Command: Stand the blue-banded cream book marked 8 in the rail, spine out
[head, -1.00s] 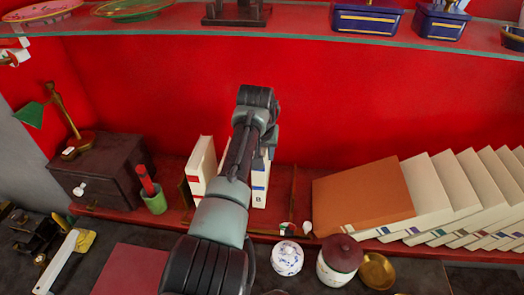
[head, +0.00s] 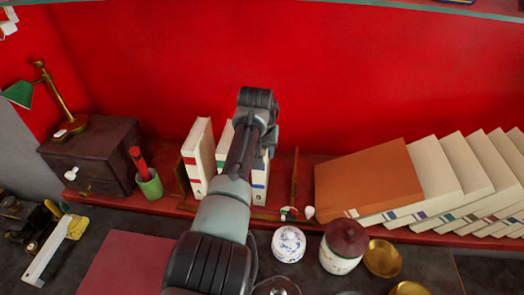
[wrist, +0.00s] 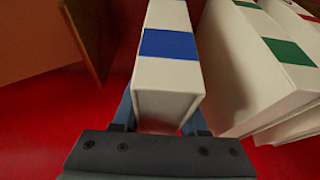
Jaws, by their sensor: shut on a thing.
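The cream book with the blue band (head: 260,182) stands upright in the rail, banded spine facing out, mostly hidden behind my arm; its mark is too small to read surely. In the wrist view the blue-banded book (wrist: 168,80) sits between the fingers of my gripper (wrist: 162,120), which is shut on it. The rail shows its right end panel (head: 294,178). Whether the book rests on the rail's floor is hidden.
A red-banded book (head: 198,160) and a green-banded book (wrist: 260,70) stand beside it. An orange book (head: 365,180) leans against a slanted row of cream books on the right. A lidded jar (head: 343,248) and a small blue-white pot (head: 288,244) stand in front.

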